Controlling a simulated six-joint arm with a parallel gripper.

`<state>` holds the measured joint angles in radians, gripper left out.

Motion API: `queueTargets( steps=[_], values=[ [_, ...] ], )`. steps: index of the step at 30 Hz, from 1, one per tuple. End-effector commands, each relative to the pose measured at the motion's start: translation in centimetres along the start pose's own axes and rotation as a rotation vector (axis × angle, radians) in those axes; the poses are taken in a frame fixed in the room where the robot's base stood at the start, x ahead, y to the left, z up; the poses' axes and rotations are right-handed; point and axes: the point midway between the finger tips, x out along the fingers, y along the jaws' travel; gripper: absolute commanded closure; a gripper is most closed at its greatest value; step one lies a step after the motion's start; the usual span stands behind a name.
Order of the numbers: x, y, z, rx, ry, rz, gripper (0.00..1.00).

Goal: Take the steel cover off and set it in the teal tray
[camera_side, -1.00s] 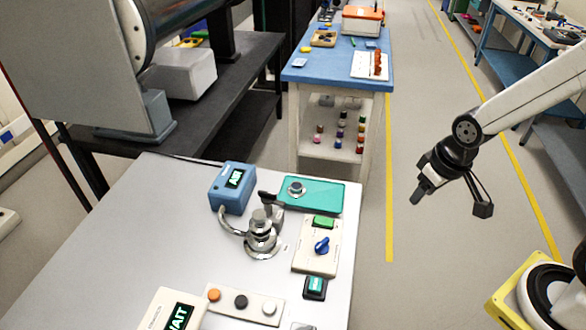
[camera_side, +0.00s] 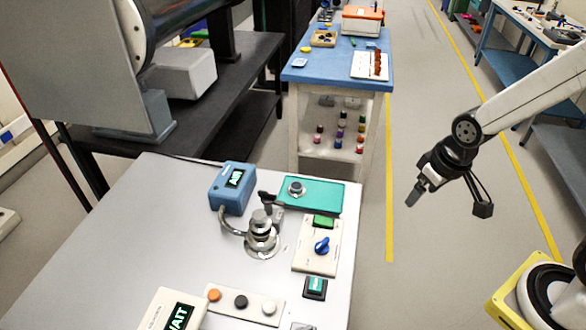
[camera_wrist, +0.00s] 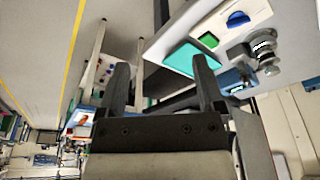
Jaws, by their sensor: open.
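The steel stack (camera_side: 262,232), stepped and upright with a narrow top, stands on a round base on the grey bench; it also shows in the wrist view (camera_wrist: 267,60). I cannot tell where the steel cover ends and the part under it begins. The teal tray (camera_side: 325,198) lies just behind and to the right of the stack; it also shows in the wrist view (camera_wrist: 182,60). A small round grey piece with a knob (camera_side: 296,188) sits at the tray's left end. My gripper (camera_side: 414,196) is open and empty in the air, right of the bench and apart from everything.
A blue box with a lit display (camera_side: 232,187) and a dark clamp-like part stand close to the stack. A control panel with a green button and blue knob (camera_side: 318,245) lies in front of the tray. A button strip (camera_side: 240,303) lies nearer. Open floor separates bench and gripper.

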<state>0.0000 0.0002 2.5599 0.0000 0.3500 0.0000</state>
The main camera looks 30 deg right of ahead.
Motion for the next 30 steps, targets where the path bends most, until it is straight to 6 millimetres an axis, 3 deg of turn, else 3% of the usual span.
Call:
queueTargets(
  steps=[8, 14, 20, 30],
  values=[
    [0.1, -0.3, -0.7, -0.034, -0.004, -0.007, 0.13],
    [0.6, -1.8, -3.4, -0.172, -0.018, -0.036, 0.13],
    [1.6, -4.6, -7.4, -0.406, -0.034, -0.096, 0.13],
    [4.0, -11.4, -13.6, -0.85, -0.021, -0.238, 0.13]
  ],
)
